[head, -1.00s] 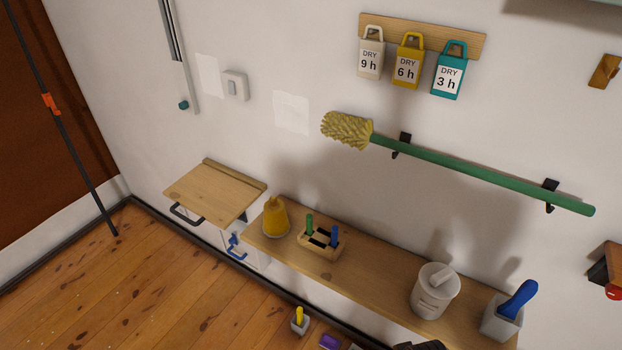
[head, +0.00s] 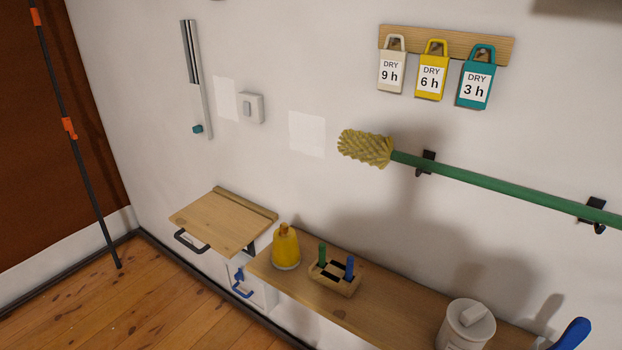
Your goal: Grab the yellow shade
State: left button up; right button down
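The yellow shade (head: 287,251) looks like a small bell-shaped yellow piece with a brown knob on top. It stands upright at the left end of the long wooden wall shelf (head: 385,325). A wooden block (head: 335,284) with a green and a blue handle stands just to its right. Neither of my grippers is in view, and nothing touches the shade.
A hinged wooden panel (head: 222,222) with a black handle sits left of the shelf. A white canister (head: 466,326) and a blue handle (head: 572,334) are at the shelf's right. A green pole (head: 480,179) with a yellow duster head (head: 365,148) hangs above. Wooden floor (head: 110,305) is clear at lower left.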

aim_at(286, 255)
jog(key=i+j, duration=0.15)
jog(key=j, duration=0.15)
jog(key=i+j+z, duration=0.15)
jog(key=j, duration=0.15)
jog(key=i+j, duration=0.15)
jog(key=j, duration=0.15)
jog(key=i+j+z, duration=0.15)
jog(key=j, duration=0.15)
